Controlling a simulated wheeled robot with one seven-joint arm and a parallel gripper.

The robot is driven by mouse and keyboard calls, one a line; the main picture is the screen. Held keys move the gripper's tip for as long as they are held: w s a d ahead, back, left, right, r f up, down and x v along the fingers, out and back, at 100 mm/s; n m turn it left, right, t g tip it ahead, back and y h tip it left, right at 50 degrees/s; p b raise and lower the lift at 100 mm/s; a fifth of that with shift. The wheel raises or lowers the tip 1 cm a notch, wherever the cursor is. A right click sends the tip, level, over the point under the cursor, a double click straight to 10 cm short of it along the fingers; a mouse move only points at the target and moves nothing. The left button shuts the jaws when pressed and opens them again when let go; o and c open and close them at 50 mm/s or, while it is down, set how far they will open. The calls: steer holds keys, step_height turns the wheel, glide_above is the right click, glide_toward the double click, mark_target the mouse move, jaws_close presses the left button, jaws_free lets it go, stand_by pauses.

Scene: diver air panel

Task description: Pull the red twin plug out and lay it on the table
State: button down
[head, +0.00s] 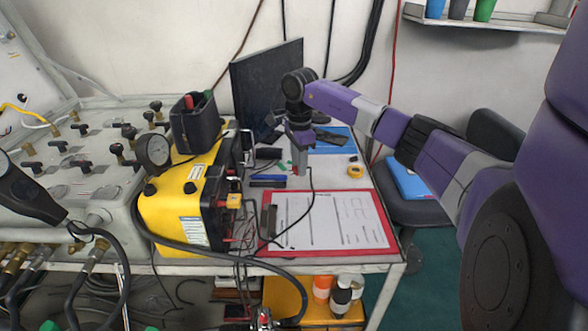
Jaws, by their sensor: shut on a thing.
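My gripper (299,158) points down over the table, behind the red clipboard and right of the yellow unit (172,212). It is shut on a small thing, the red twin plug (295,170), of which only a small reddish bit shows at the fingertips. A thin dark cable (311,190) runs from there down across the clipboard toward the yellow unit's front. The plug looks clear of the unit's sockets. I cannot tell whether it touches the table (384,258), whose light front edge is visible.
The red clipboard (388,238) with paper covers the table's front right. Dark pens (267,181), a yellow tape roll (355,170), a blue folder (338,136) and a dark monitor (262,82) stand or lie around my gripper. A black pouch (193,128) sits on the yellow unit.

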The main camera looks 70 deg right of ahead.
mark_target(302, 183)
steer(key=shift+s+d+f+b, duration=0.3)
steer(key=shift+d+f+b, duration=0.25)
steer(key=shift+d+f, duration=0.05)
steer(key=shift+f+b, duration=0.85)
steer(key=shift+f, duration=0.95)
steer(key=shift+f, duration=0.25)
steer(key=c, duration=1)
jaws_free()
step_height(302, 183, up, 8)
steer(key=shift+b, duration=0.3)
steer(key=shift+f, duration=0.1)
